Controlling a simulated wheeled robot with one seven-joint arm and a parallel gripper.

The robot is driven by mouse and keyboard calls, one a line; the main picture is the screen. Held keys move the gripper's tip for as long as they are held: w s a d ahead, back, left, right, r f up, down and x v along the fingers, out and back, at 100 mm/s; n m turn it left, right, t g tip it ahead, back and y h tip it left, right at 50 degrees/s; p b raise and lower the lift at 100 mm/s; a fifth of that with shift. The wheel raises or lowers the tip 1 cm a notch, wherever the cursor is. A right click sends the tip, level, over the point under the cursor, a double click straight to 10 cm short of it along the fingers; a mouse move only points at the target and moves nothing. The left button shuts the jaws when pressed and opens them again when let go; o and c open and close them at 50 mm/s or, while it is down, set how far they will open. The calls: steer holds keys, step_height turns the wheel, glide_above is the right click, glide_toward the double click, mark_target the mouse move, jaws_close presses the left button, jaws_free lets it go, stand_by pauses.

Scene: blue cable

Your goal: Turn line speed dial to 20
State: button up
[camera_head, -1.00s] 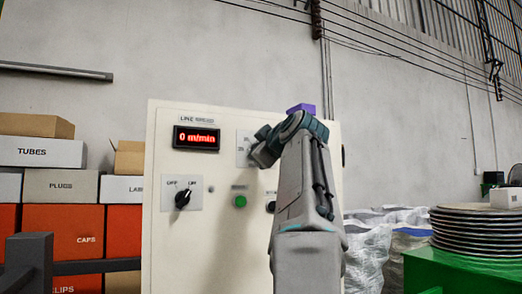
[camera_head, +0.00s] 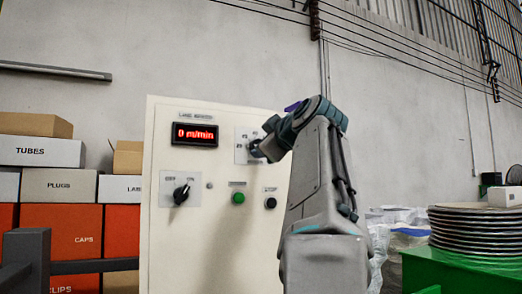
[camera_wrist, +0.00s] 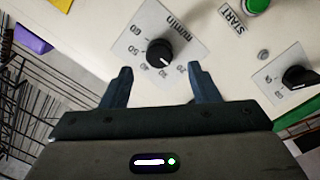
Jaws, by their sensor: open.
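The line speed dial is a black round knob (camera_wrist: 160,53) on a white plate marked "m/min" with numbers around it, between my fingers' tips in the wrist view. In the head view its plate (camera_head: 243,140) shows beside my gripper (camera_head: 258,150), which hides most of the knob. The red display (camera_head: 195,135) reads 0 m/min. In the wrist view my gripper (camera_wrist: 159,75) is open, one finger on each side below the knob, with nothing held. The fingertips look short of the knob; contact cannot be told.
An OFF/ON style selector (camera_head: 181,194) sits lower left on the cream panel (camera_head: 205,245); it also shows in the wrist view (camera_wrist: 298,77). A green button (camera_head: 238,198) and a black button (camera_head: 270,203) are below the dial. Boxes (camera_head: 60,185) stand left; stacked plates (camera_head: 475,235) right.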

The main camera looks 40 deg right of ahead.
steer(key=v, duration=0.8)
steer(key=shift+s+b, duration=0.2)
steer(key=shift+b, duration=0.25)
steer(key=w+a+f+m+g+y+p, duration=0.2)
steer(key=w+a+f, duration=0.15)
steer(key=f, duration=0.55)
steer(key=w+a+f+m+g+y+p, duration=0.1)
steer(key=w+a+f+g+y+p, duration=0.15)
steer(key=a+f, duration=0.45)
steer(key=w+a+f+m+g+y+p, duration=0.1)
steer(key=w+a+f+m+g+p, duration=0.15)
steer(key=f, duration=0.85)
steer(key=s+a+f+g+p, duration=0.1)
steer(key=s+a+f, duration=0.3)
steer(key=f, duration=0.4)
steer(key=s+a+f+g+p, duration=0.1)
steer(key=s+a+f+g, duration=0.3)
steer(key=f, duration=0.3)
steer(key=s+a+f+g+p, duration=0.1)
steer(key=s+a+f+g, duration=0.1)
steer(key=s+a+f, duration=0.3)
step_height(320, 180, down, 4)
steer(key=shift+s+r+p, duration=0.2)
steer(key=shift+s+p, duration=0.2)
steer(key=shift+s, duration=0.4)
steer(key=shift+m, duration=0.25)
